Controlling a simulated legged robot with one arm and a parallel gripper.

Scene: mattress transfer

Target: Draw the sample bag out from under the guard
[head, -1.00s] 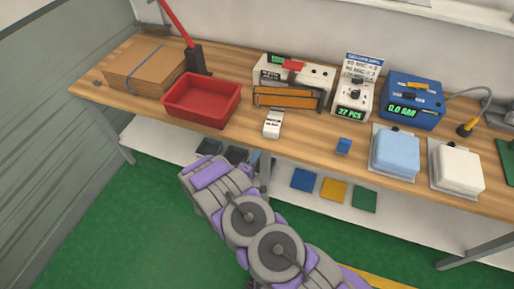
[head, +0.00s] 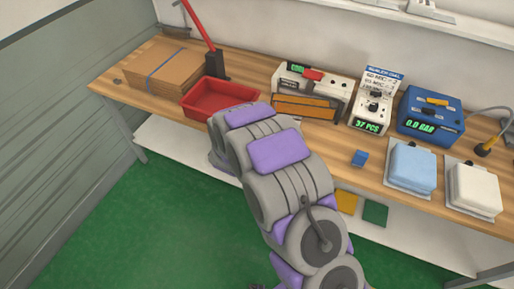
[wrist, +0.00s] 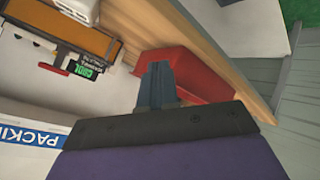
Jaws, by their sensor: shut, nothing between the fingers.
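The orange guard (head: 305,106) is a long bar along the front of a white sealing machine (head: 318,84) on the bench. It also shows at the upper left of the wrist view (wrist: 72,34). The white sample bag (wrist: 79,9) pokes out from the guard's front edge in the wrist view. In the head view my arm hides most or all of it. My gripper (wrist: 157,73) is shut and empty. In the wrist view it appears in front of the red bin, to the side of the guard and apart from the bag. My arm hides it in the head view.
The red bin (head: 217,97) stands left of the guard, with cardboard (head: 165,70) beyond it.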

